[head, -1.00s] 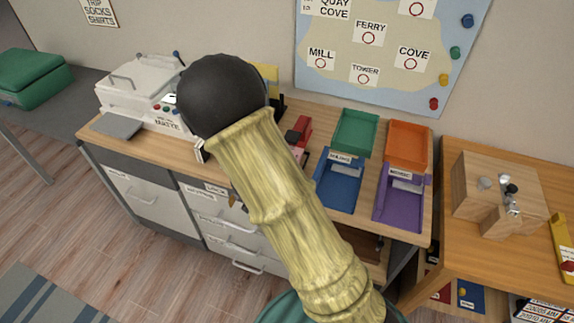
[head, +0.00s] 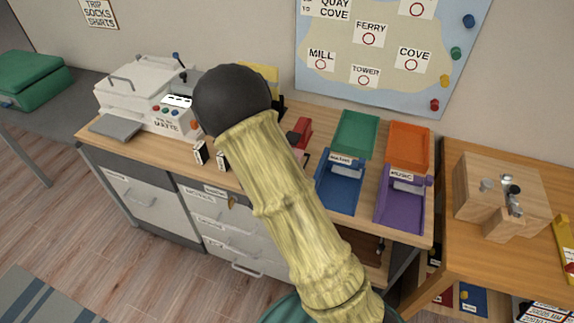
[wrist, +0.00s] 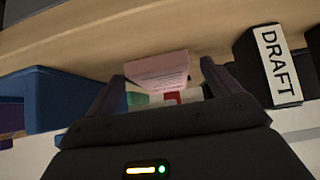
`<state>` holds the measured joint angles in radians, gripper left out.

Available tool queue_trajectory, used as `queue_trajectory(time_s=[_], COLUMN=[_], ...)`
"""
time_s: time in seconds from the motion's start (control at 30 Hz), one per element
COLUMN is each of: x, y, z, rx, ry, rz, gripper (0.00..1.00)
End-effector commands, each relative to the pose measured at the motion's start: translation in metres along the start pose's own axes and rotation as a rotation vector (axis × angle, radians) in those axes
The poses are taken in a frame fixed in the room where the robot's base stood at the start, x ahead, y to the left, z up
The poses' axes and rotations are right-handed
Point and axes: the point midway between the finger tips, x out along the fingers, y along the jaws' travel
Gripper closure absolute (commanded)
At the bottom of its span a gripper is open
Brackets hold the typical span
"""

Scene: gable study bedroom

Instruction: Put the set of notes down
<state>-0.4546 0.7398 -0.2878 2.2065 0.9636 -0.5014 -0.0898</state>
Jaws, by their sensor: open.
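The set of notes (wrist: 160,72) is a small pink printed sheet or pad, seen in the wrist view against the wooden bench top. My gripper (wrist: 163,84) is open, with one dark finger on each side of the notes. There seems to be a gap between the notes and each finger. I cannot tell whether the notes rest fully on the wood. In the head view my arm hides the gripper; only a small pink patch shows beside my arm, near a red object.
A black block labelled DRAFT (wrist: 275,65) stands close to the right finger in the wrist view. A blue tray (head: 339,185) and a purple tray (head: 401,205) stand on the bench, with green (head: 357,133) and orange (head: 408,145) trays behind. A white machine (head: 150,95) is at left.

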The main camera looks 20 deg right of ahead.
Motion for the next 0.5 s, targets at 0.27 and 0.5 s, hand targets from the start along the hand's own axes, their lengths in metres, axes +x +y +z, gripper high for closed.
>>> queue_trajectory(time_s=[0.27, 0.5], x=[-0.0002, -0.0002], y=[0.0002, 0.0001], z=[0.0, -0.0003], rx=[0.0, 0.0], ry=[0.0, 0.001], rz=[0.0, 0.0], gripper=[0.27, 0.66])
